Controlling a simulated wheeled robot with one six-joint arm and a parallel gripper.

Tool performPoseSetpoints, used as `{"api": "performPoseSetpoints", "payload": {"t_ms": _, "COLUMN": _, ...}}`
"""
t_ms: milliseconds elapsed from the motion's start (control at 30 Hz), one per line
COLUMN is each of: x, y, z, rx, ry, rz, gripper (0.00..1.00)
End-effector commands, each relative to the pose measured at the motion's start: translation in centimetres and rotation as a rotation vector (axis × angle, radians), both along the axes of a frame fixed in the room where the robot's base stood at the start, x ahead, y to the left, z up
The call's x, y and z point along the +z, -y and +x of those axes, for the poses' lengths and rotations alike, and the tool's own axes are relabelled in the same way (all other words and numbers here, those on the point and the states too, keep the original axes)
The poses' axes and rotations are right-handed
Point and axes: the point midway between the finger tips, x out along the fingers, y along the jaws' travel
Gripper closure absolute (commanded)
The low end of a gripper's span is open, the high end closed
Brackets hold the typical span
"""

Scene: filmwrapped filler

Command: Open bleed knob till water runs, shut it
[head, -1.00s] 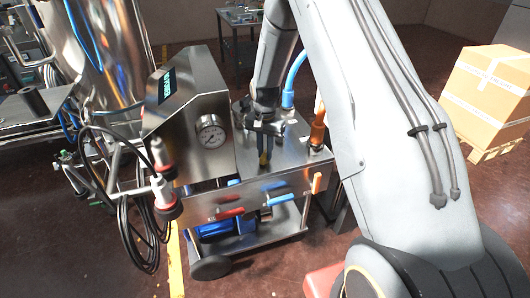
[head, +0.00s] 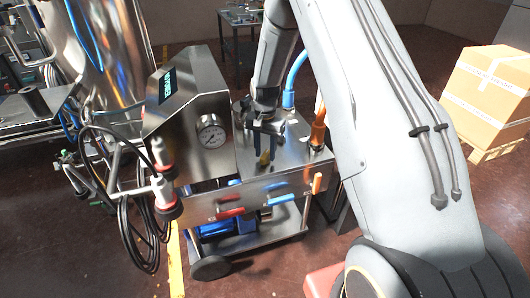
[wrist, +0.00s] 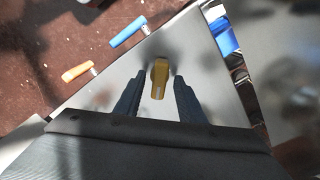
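The yellow bleed knob (wrist: 160,78) stands on the steel top of the machine in the wrist view, its bar lying nearly in line with the fingers. My gripper (wrist: 158,88) is open, with one dark finger on each side of the knob and a gap showing on both sides. In the head view my gripper (head: 265,150) points down at the machine's top, and the yellow knob (head: 264,158) shows only in part between the fingers. I see no running water; the outlet cannot be made out.
The pressure gauge (head: 211,132) is left of my gripper on the steel cabinet (head: 186,100). Red (head: 229,214), blue (head: 281,199) and orange (head: 317,183) handles stick out along the front. Blue (head: 295,75) and orange (head: 318,128) hoses rise behind. A carton (head: 487,100) stands far right.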

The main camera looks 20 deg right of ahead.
Motion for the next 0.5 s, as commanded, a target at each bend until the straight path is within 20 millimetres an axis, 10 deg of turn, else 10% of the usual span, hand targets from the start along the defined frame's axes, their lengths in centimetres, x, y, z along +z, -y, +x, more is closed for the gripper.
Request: {"api": "performPoseSetpoints", "payload": {"t_ms": 500, "x": 6.9, "y": -0.1, "z": 0.0, "rx": 0.001, "ry": 0.001, "rz": 0.000, "gripper": 0.64}}
